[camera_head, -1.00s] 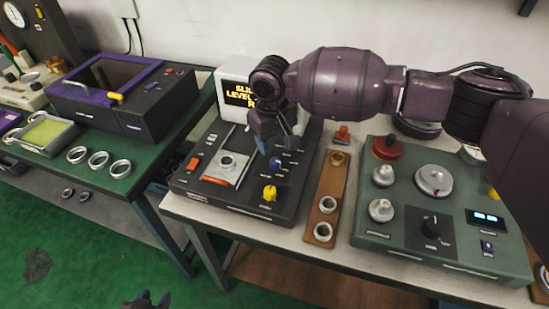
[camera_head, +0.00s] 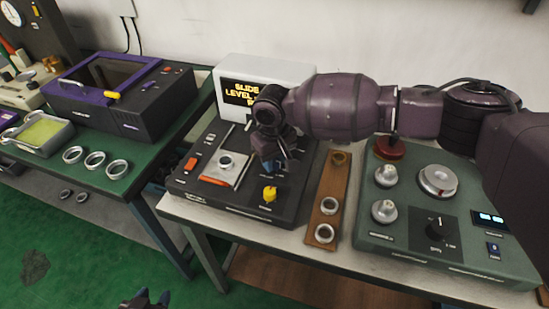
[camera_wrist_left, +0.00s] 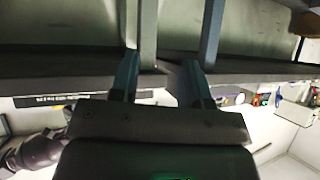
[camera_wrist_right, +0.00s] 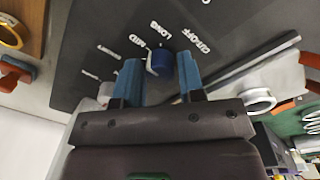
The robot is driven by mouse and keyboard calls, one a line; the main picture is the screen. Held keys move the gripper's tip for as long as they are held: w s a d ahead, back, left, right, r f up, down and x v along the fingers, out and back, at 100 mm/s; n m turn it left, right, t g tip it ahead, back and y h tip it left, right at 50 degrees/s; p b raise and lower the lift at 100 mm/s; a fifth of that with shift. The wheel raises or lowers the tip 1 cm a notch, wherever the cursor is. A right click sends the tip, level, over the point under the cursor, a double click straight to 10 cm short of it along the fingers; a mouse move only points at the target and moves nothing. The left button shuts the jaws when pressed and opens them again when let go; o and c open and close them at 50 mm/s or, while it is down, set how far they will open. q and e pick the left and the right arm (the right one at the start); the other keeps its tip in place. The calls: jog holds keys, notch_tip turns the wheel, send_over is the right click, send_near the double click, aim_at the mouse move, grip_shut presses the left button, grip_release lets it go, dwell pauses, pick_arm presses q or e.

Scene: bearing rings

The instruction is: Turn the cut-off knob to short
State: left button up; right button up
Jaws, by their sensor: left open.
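The cut-off knob (camera_wrist_right: 162,62) is blue and round, on the dark control panel (camera_wrist_right: 85,60), with LONG, MID and SHORT lettered around it. A pale mark shows on its left side in the right wrist view; I cannot tell exactly which word it points at. My right gripper (camera_wrist_right: 159,72) is open, its blue fingers on either side of the knob with gaps visible; how deep they reach is unclear. In the head view my right gripper (camera_head: 270,164) largely hides the knob. My left gripper (camera_head: 147,299) is open and empty, low over the green floor.
A yellow knob (camera_head: 269,194) stands in front of my right gripper, and a ring on a slide plate (camera_head: 225,168) lies left. A display (camera_head: 232,76) stands behind. A wooden strip with rings (camera_head: 327,205) and a green control box (camera_head: 400,235) are to the right.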

pick_arm(q)
jog(key=shift+s+f, duration=0.1)
jog(key=shift+f, duration=0.1)
pick_arm(e)
jog(key=c, duration=0.5)
pick_arm(q)
jog(key=shift+r, duration=0.15)
pick_arm(e)
jog(key=shift+n, duration=0.3)
jog(key=shift+r+n+p, duration=0.1)
jog(key=shift+n+p, duration=0.2)
jog(key=shift+n, duration=0.2)
jog(key=shift+n+p, duration=0.3)
jog(key=shift+n, duration=0.4)
jog(key=n, duration=0.3)
jog(key=shift+p, duration=0.35)
jog(key=shift+n, duration=1)
pick_arm(q)
jog(key=shift+s+a+r, duration=0.1)
jog(key=shift+s+r, duration=0.05)
jog(key=shift+r, duration=0.5)
pick_arm(e)
jog(key=shift+n, duration=0.5)
pick_arm(q)
jog(key=shift+r, duration=0.1)
